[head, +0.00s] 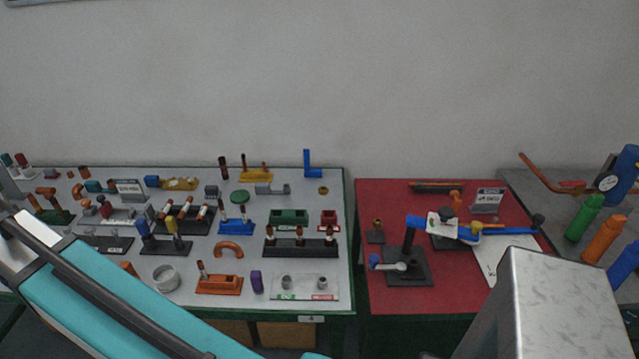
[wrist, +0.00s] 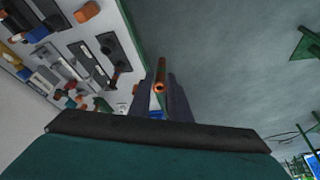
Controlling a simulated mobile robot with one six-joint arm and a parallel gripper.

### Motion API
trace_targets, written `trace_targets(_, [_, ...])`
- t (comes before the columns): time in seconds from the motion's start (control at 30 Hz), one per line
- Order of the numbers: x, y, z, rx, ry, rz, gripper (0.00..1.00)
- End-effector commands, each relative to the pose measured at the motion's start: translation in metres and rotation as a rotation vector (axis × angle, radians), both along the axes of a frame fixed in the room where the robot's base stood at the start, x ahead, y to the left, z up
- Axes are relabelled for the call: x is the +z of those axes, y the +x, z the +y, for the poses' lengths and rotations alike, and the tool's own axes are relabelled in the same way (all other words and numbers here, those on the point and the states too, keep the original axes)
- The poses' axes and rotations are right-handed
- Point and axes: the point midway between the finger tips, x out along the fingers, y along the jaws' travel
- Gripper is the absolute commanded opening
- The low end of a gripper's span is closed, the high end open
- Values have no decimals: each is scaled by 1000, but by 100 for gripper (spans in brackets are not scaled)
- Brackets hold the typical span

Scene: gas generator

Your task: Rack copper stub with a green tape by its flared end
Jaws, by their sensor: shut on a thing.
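In the wrist view my gripper (wrist: 160,80) is shut on a copper stub (wrist: 159,73). An open round end of the stub faces the camera. I cannot make out green tape on it, nor whether the end I see is flared. In the head view my gripper and the stub are out of sight. Racks stand on the grey table: a long black rack (head: 301,251) with several upright copper stubs, a blue rack (head: 236,229), an orange rack (head: 218,288) and a yellow rack (head: 256,177). I cannot tell which one takes this stub.
A green block (head: 289,217) and a small red block (head: 328,218) stand behind the long black rack. The red table (head: 390,295) holds a black stand (head: 408,268). Items crowd the grey table's left side.

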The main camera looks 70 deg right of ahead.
Motion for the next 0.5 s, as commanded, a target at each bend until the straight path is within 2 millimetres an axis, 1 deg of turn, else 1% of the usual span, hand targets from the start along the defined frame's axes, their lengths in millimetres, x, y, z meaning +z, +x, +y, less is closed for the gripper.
trace_targets(0.17, [-1, 1, -11, -25, 0, 2, 1])
trace_targets(0.27, [-1, 2, -27, -62, 1, 4, 1])
trace_targets(0.37, [-3, 3, -51, -121, 3, 7, 1])
trace_targets(0.47, [-6, 2, -82, -197, 3, 12, 1])
trace_targets(0.5, [-8, 1, -95, -229, 4, 14, 1])
